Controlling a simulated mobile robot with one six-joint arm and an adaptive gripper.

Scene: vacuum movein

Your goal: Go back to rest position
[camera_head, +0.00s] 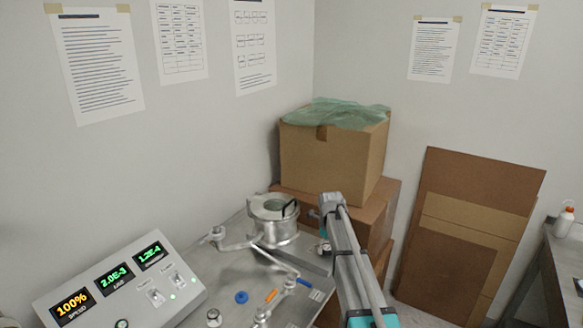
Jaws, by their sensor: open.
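My arm (354,260) reaches up from the bottom edge, with grey tubes, dark bands and teal joint covers. Its upper end (331,204) stands in front of the stacked boxes, just right of a round metal chamber (276,221). I cannot make out my gripper or its fingertips; nothing held shows. The chamber stands on a metal worktop (226,277) and has a round opening in its top. A small black bent piece (290,208) shows at the chamber's right rim; I cannot tell what it belongs to.
A control box (119,285) with lit displays stands front left. Metal piping (273,258), a blue ring (241,297) and an orange piece (271,295) are on the worktop. Cardboard boxes (333,161) are stacked behind; flat boards (470,215) lean right. A bottle (564,223) stands far right.

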